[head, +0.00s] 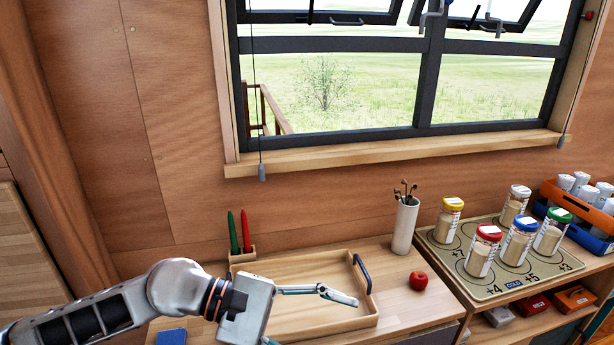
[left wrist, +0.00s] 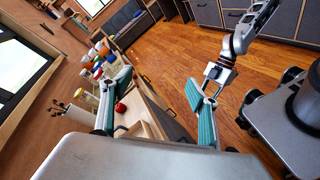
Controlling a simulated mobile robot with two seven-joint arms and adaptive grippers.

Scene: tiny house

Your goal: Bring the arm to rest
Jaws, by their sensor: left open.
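My left arm (head: 95,315) comes in from the lower left in the head view. My left gripper (head: 318,318) is open and empty over the wooden tray (head: 305,268); one finger shows whole, the other is mostly cut off by the bottom edge. In the left wrist view the two teal-padded fingers of the left gripper (left wrist: 160,80) stand wide apart with nothing between them. My right arm (left wrist: 238,42) shows at upper right in that view, over the floor; its gripper (left wrist: 214,85) is small, and I cannot tell its jaw state. It is outside the head view.
A red apple (head: 418,281) and a white vase (head: 404,225) with thin sticks stand right of the tray. Several jars stand on a numbered mat (head: 440,255). A blue object (head: 171,337) lies near the arm. Wooden floor (left wrist: 190,55) is open.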

